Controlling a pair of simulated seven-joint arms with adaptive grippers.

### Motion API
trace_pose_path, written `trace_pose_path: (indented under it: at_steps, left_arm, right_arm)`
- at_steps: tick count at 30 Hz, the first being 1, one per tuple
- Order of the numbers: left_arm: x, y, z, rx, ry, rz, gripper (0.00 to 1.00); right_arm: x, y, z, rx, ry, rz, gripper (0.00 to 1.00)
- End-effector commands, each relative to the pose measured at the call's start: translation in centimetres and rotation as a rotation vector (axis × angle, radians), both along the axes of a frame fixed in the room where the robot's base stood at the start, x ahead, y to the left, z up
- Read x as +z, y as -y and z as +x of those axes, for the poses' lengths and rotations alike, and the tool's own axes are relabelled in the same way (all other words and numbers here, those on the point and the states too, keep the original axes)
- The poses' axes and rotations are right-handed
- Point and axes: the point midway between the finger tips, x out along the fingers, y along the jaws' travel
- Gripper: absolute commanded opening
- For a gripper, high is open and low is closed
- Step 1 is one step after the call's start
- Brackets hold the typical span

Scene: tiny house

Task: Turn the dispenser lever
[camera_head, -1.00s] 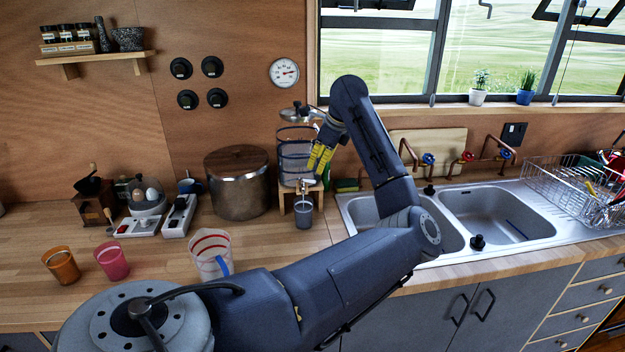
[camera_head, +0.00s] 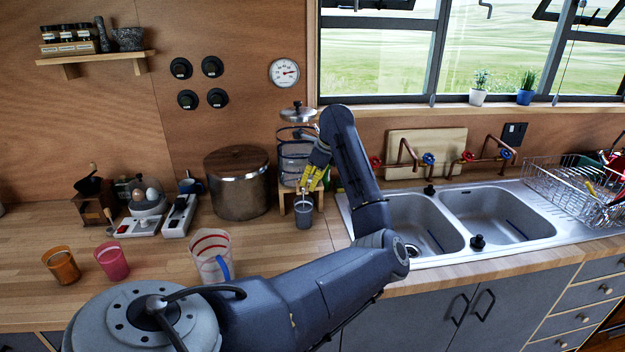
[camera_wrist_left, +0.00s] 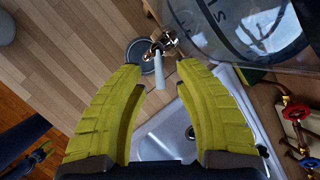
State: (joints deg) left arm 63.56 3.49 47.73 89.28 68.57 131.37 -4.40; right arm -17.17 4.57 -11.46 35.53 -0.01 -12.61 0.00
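The glass dispenser (camera_head: 293,158) with dark bands and a metal lid stands on a wooden stand at the back of the counter, left of the sink. A grey cup (camera_head: 304,214) is under its tap. In the left wrist view the dispenser body (camera_wrist_left: 240,28) is at the top right, and the tap with its pale lever (camera_wrist_left: 159,68) is at the top middle. My left gripper (camera_head: 311,180) is at the dispenser's front, by the tap. In the left wrist view its yellow fingers (camera_wrist_left: 161,90) are apart, with the lever's end between or just beyond the tips; contact is unclear.
A big metal pot (camera_head: 238,187) stands left of the dispenser. A measuring jug (camera_head: 211,262) and pink cup (camera_head: 112,261) are nearer the front. The double sink (camera_head: 497,214) with copper taps is to the right.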

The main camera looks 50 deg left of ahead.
Motion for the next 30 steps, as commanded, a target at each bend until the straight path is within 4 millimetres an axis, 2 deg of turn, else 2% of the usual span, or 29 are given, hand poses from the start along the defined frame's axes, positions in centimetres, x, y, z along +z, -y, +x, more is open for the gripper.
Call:
trace_pose_path:
  at_steps: [2, 10, 23, 30]
  left_arm:
    - [0.0, 0.0, 0.0, 0.0, 0.0, 0.0, 0.32]
    - [0.0, 0.02, 0.01, 0.0, 0.0, 0.0, 0.01]
    - [-0.01, 0.01, 0.0, 0.001, 0.0, 0.0, 0.0]
    - [-0.02, -0.11, 0.22, 0.067, -0.003, -0.001, 0.0]
  right_arm:
    - [0.0, 0.02, -0.02, 0.0, 0.0, 0.0, 0.44]
    - [0.0, 0.01, -0.03, 0.0, 0.0, 0.0, 0.44]
    - [0.0, 0.01, -0.04, 0.0, 0.0, 0.0, 0.44]
    - [-0.01, 0.02, -0.05, 0.0, -0.001, 0.0, 0.44]
